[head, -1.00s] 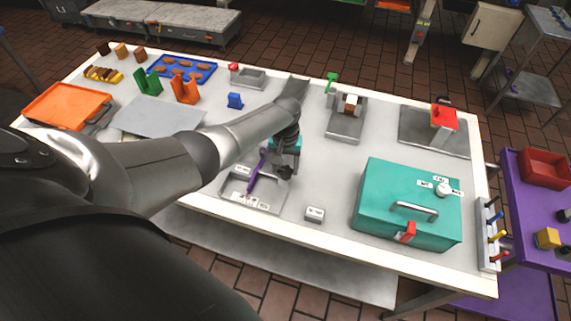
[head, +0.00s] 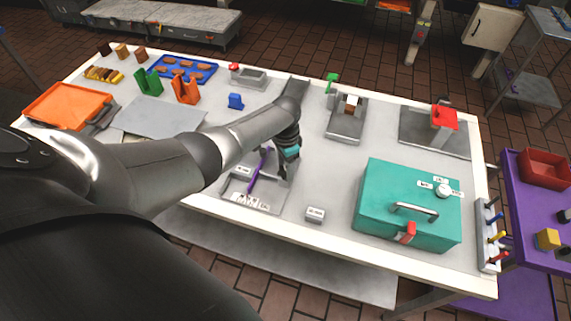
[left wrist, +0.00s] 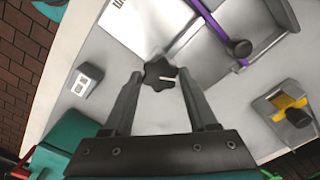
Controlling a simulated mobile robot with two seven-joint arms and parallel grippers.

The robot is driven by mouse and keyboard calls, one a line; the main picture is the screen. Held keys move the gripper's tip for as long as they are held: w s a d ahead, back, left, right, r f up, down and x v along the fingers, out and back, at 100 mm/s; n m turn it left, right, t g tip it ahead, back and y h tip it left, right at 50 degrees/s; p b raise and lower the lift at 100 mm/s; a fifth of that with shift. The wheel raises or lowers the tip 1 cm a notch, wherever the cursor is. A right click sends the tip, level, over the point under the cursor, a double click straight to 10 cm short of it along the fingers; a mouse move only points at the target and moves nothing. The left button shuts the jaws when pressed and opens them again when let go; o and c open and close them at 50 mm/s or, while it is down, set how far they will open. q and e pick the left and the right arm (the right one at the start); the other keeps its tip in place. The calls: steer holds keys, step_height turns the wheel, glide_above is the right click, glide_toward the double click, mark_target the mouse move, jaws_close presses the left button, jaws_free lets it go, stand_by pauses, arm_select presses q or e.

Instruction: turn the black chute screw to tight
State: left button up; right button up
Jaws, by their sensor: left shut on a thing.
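The black chute screw (left wrist: 160,74) is a lobed knob with a white mark, on the grey chute station (head: 238,187). In the left wrist view it sits between the fingertips of my left gripper (left wrist: 161,76), which is shut on it. In the head view my left gripper (head: 289,168) reaches down at the right end of the station, and the screw is hidden behind it. A purple bar (head: 256,175) lies across the station; it also shows in the left wrist view (left wrist: 213,30), with a dark round knob on it. My right gripper is not in view.
A small labelled block (head: 315,214) stands just right of the station. A teal box (head: 375,205) with a handle stands further right. A grey fixture (head: 345,125) is behind to the right. A grey plate (head: 160,117) lies at the left. The table between is clear.

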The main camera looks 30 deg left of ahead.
mark_target(285, 171)
arm_select(q)
steer(key=m, duration=0.6)
steer(key=shift+m, duration=0.3)
stand_by(0.4)
steer(key=o, duration=1.4)
steer(key=shift+b, duration=0.3)
steer(key=shift+c, duration=0.2)
step_height(285, 171, up, 15)
steer(key=p, duration=0.2)
steer(key=shift+r, duration=0.15)
